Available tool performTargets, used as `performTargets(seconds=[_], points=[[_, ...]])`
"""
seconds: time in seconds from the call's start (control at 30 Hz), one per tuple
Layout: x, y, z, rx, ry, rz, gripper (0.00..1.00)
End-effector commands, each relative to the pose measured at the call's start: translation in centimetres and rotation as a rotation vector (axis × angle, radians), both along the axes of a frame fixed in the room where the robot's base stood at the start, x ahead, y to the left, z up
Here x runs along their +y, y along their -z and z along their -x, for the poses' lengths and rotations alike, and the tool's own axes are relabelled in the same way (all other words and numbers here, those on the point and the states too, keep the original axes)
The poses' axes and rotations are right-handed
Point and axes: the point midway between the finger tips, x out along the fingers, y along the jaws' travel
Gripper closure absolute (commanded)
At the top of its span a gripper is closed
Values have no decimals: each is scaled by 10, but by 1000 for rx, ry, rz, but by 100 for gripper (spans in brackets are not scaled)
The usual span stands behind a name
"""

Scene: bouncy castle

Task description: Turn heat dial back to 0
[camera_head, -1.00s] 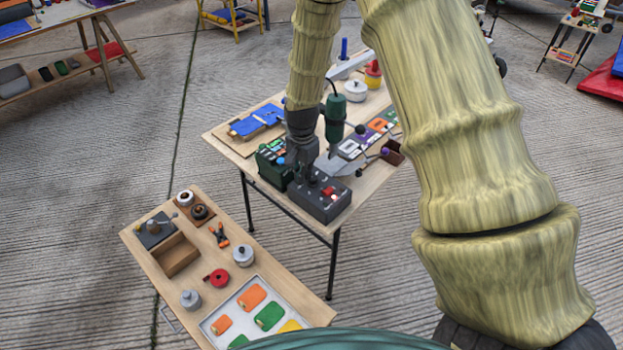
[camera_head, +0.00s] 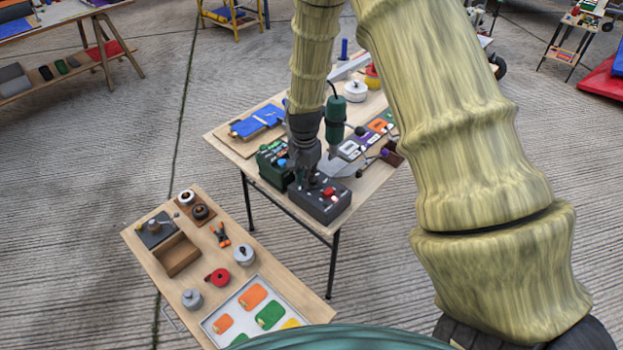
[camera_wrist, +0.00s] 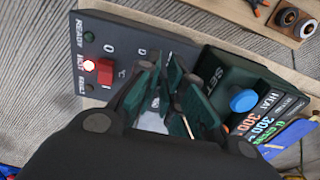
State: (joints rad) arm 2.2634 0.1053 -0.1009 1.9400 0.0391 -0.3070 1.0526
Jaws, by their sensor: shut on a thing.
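The dark grey control box (camera_head: 318,203) stands at the near edge of the middle table. In the wrist view, the same box (camera_wrist: 100,32) has READY, HOT and FAULT lamps, and the HOT lamp glows red. A red switch (camera_wrist: 104,68) sits near a 0 mark. A second 0 mark lies just above my fingertips. My gripper (camera_wrist: 163,85) is shut at the box's panel, beside the red switch. The heat dial is mostly hidden between the fingers, so its pointer cannot be read. In the head view my gripper (camera_head: 304,178) comes down from above onto the box.
A dark green box (camera_wrist: 232,75) with a blue button and a lit display reading 300 stands close beside my gripper. A green drill-like tool (camera_head: 335,120) stands behind it. A lower table (camera_head: 150,262) with pots and a tray is at the front left.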

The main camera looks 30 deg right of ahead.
Motion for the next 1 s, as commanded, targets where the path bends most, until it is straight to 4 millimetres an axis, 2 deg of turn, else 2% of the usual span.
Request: performTargets(seconds=[0.03, 1.0], points=[[-2, 10, 14, 29, 6, -1, 100], [-11, 11, 27, 30, 9, 0, 100]])
